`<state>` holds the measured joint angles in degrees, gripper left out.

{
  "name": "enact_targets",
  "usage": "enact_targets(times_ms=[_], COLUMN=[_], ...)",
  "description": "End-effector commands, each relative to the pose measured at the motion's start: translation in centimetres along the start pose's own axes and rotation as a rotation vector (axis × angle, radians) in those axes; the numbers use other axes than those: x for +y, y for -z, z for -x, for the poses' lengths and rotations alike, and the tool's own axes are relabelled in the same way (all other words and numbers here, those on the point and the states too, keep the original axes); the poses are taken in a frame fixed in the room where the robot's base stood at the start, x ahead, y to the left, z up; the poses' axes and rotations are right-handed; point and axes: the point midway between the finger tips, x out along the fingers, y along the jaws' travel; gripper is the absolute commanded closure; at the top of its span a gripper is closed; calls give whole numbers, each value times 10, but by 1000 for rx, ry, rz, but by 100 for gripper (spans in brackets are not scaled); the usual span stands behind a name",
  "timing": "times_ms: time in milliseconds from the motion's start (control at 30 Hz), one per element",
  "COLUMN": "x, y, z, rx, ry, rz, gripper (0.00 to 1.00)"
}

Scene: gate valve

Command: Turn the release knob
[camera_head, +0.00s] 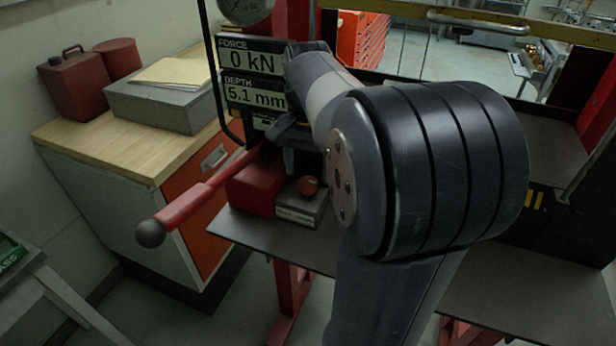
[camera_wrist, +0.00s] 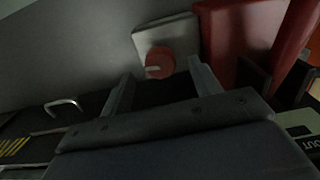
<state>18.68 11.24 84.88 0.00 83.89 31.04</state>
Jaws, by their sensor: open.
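The release knob (camera_head: 308,185) is a small round red knob on a light grey box (camera_head: 297,210) beside a red block. In the wrist view the knob (camera_wrist: 158,63) has a pale mark on its face and sits on its grey plate (camera_wrist: 160,32). My gripper (camera_head: 287,155) is above the knob and box, partly hidden by my arm. In the wrist view the two fingers of my gripper (camera_wrist: 163,84) are apart, with the knob showing between and beyond their tips. Nothing is between the fingers, and they look apart from the knob.
A red lever (camera_head: 195,202) with a dark ball end reaches out left of the knob. The red block (camera_head: 252,190) stands close by. Displays (camera_head: 252,62) above read 0 kN and 5.1 mm. A wooden-topped cabinet (camera_head: 130,145) stands left. The dark bench (camera_head: 245,232) is bare in front.

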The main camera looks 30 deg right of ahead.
Motion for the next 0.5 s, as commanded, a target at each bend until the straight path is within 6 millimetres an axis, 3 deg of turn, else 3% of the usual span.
enact_targets(times_ms=[200, 500], x=[0, 0], y=[0, 0], z=[-26, -32], rx=[-2, 0], ry=[-1, 0], rz=[0, 0], gripper=[41, 41])
